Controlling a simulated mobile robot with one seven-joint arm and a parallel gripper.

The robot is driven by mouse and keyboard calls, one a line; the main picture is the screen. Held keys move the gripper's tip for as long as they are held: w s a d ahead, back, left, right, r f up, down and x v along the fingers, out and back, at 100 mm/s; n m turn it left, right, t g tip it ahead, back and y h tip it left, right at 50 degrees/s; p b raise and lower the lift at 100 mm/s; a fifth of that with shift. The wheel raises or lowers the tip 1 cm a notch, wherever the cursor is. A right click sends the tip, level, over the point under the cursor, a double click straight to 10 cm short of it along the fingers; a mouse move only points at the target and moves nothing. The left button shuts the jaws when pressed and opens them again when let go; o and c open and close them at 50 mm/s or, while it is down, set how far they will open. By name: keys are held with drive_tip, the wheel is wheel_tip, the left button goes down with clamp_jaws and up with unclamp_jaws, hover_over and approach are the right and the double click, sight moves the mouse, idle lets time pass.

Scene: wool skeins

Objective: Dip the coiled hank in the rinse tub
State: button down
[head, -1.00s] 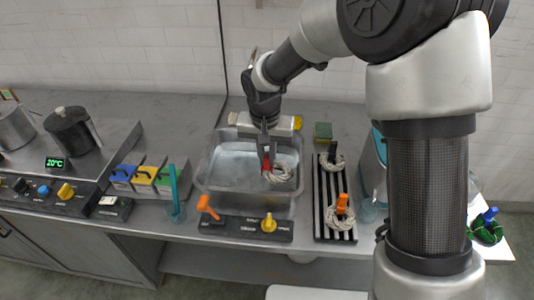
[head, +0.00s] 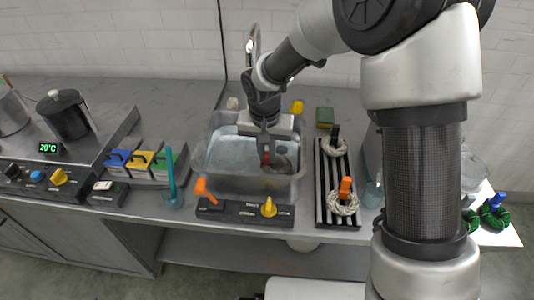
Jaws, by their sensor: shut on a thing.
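The rinse tub (head: 215,183) is a clear-walled basin of water set in the counter in the head view. My gripper (head: 266,156) points down inside the tub and is shut on the coiled hank's red clip (head: 266,158). The coiled hank (head: 282,164) hangs to the right of the fingers, low in the tub. It looks darker and blurred there, seemingly under the water. My fingertips partly hide the clip.
A striped rack (head: 321,190) right of the tub holds a hank with a black clip (head: 334,146) and one with an orange clip (head: 344,202). A control panel with an orange lever (head: 204,190) and yellow knob (head: 268,208) fronts the tub.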

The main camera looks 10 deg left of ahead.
drive_tip(key=shift+s+f, duration=0.1)
drive_tip(key=shift+f, duration=0.05)
drive_tip(key=shift+s+f+b, duration=0.25)
drive_tip(key=shift+s+b, duration=0.3)
drive_tip(key=shift+s, duration=0.05)
drive_tip(key=shift+w, duration=0.1)
drive_tip(key=shift+w+r+p, duration=0.35)
drive_tip(key=shift+w+r, duration=0.05)
drive_tip(key=shift+w, duration=0.25)
drive_tip(key=shift+s, duration=0.1)
drive_tip(key=shift+s+f+b, duration=0.45)
drive_tip(key=shift+s+b, duration=0.15)
drive_tip(key=shift+s, duration=0.05)
drive_tip(key=shift+w+r, duration=0.15)
drive_tip(key=shift+w+r+p, duration=0.3)
drive_tip(key=shift+w+p, duration=0.05)
drive_tip(key=shift+w, duration=0.25)
